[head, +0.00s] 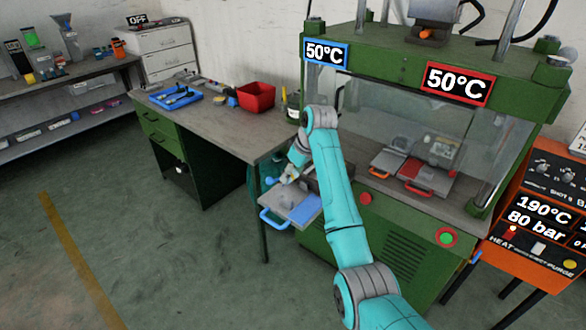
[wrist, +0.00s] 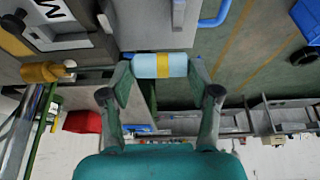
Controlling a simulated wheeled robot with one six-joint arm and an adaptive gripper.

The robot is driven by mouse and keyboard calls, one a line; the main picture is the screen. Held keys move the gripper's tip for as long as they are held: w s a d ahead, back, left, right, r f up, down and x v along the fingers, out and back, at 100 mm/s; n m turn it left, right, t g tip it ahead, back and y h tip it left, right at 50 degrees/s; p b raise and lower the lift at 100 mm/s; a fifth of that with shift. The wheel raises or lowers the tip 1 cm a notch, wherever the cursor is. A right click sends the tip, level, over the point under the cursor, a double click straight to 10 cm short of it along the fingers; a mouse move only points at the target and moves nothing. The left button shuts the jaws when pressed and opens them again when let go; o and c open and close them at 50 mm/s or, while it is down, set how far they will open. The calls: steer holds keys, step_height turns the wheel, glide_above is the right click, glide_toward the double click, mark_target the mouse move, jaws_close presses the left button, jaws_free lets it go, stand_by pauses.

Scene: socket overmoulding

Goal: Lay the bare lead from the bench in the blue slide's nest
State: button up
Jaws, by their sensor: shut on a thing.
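My gripper (head: 288,176) is over the inner part of the blue slide. In the wrist view its two fingers (wrist: 160,68) are shut on the ends of a short pale-blue cylinder with a yellow band, which looks like the bare lead (wrist: 174,66). In the head view the held piece is small and partly hidden by my wrist. The blue slide (head: 306,208) is pulled out of the press, with its blue handle (head: 272,220) toward the floor side. The wrist view shows part of the slide and its handle (wrist: 216,14). I cannot make out the nest.
The bench (head: 215,125) behind carries a blue tray (head: 174,98) and a red bin (head: 256,96). The green press (head: 400,75) stands at right, with a red-handled slide (head: 420,188) inside. An orange injection unit (head: 545,215) is at far right. The floor at left is clear.

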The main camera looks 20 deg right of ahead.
steer(key=shift+f, duration=3)
steer(key=o, duration=1.5)
steer(key=shift+c, duration=0.2)
steer(key=shift+r, duration=0.1)
steer(key=v, duration=1.1)
steer(key=shift+s+r, duration=0.2)
steer(key=shift+r, duration=0.15)
steer(key=shift+d, duration=0.1)
